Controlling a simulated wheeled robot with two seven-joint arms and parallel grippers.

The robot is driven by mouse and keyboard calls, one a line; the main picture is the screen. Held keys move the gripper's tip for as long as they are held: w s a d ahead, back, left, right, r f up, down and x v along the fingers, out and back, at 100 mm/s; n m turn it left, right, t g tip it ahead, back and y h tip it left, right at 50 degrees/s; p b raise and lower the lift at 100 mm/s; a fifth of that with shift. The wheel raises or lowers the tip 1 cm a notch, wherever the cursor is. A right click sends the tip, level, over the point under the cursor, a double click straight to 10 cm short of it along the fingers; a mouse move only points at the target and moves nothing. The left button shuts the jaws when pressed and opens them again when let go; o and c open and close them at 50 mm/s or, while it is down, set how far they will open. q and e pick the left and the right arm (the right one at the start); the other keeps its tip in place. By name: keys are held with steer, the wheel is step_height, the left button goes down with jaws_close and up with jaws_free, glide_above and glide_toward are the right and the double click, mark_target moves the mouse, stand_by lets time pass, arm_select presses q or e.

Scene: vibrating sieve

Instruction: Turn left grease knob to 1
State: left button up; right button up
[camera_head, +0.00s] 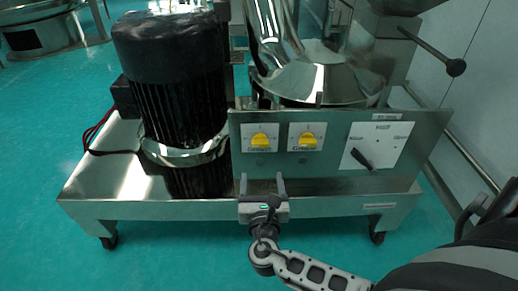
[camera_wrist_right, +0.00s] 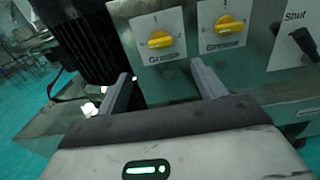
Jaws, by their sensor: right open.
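The left grease knob (camera_head: 259,141) is yellow on a white plate on the machine's front panel. It lies roughly level, and its plate also shows in the right wrist view, with the knob (camera_wrist_right: 159,40) at upper centre. A second yellow grease knob (camera_head: 307,140) sits to its right and also shows in the wrist view (camera_wrist_right: 229,24). My right gripper (camera_head: 262,180) is open and empty, its fingers pointing at the panel below the left knob, apart from it. In the wrist view the fingers (camera_wrist_right: 162,88) stand below the knobs. My left gripper is not in view.
A black switch (camera_head: 362,159) on a white plate is further right on the panel (camera_head: 420,140). A black ribbed motor (camera_head: 180,85) stands left of the panel on the metal base (camera_head: 95,190). Green floor is clear in front.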

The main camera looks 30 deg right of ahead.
mark_target(260, 146)
steer(key=b+x, duration=0.2)
steer(key=x, duration=1)
steer(key=shift+w+d, duration=0.4)
steer(key=shift+w, duration=0.15)
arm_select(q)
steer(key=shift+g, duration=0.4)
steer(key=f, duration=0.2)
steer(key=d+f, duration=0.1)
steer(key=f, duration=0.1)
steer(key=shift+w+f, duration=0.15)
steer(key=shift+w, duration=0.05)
arm_select(e)
steer(key=c, duration=1)
